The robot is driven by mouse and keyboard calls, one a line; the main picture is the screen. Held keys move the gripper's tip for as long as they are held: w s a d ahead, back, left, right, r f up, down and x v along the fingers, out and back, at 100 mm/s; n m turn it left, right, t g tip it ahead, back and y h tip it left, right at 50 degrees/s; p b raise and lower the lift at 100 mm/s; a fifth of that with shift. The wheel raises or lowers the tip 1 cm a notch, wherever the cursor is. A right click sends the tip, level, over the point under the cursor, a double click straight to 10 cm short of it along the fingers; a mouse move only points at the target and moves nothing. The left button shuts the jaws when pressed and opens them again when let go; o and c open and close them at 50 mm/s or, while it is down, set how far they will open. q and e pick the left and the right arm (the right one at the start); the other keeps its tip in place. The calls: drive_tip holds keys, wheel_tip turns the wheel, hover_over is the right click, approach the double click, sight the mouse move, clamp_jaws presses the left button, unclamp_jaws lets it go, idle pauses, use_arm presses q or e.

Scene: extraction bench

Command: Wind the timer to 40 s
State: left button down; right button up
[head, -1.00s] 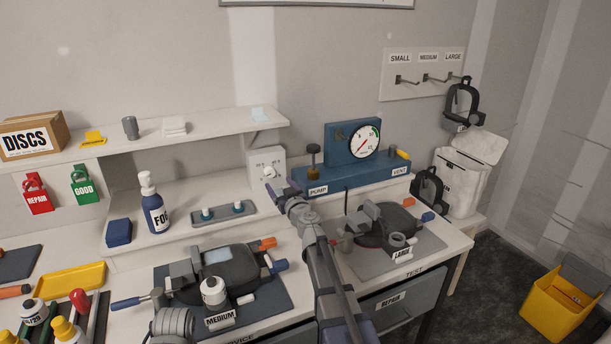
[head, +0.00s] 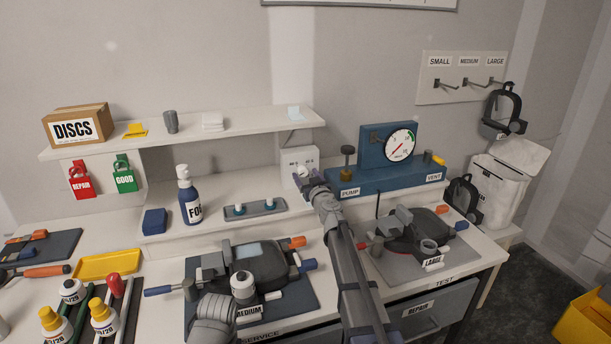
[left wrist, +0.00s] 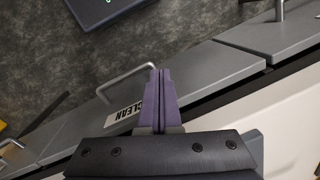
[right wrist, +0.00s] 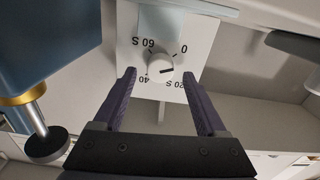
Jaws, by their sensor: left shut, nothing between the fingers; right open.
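The timer (head: 311,158) is a white box against the back wall, below the shelf's right end. Its round knob (right wrist: 159,68) shows in the right wrist view, upside down, with marks 0, 20 S, 40 and 60 S around it. The knob's dark pointer line seems to lie between 0 and 20 S. My right gripper (right wrist: 159,80) is open, its fingers on either side of the knob and apart from it; in the head view it (head: 310,183) partly covers the timer's lower face. My left gripper (left wrist: 158,72) is shut and empty, above a drawer front labelled CLEAN.
The blue pump unit (head: 385,178) with its gauge (head: 400,145) stands right of the timer. The shelf (head: 240,128) overhangs on the left. Masks rest on the MEDIUM (head: 297,290) and LARGE mats.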

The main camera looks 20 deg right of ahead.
drive_tip(key=shift+w, duration=0.7)
clamp_jaws()
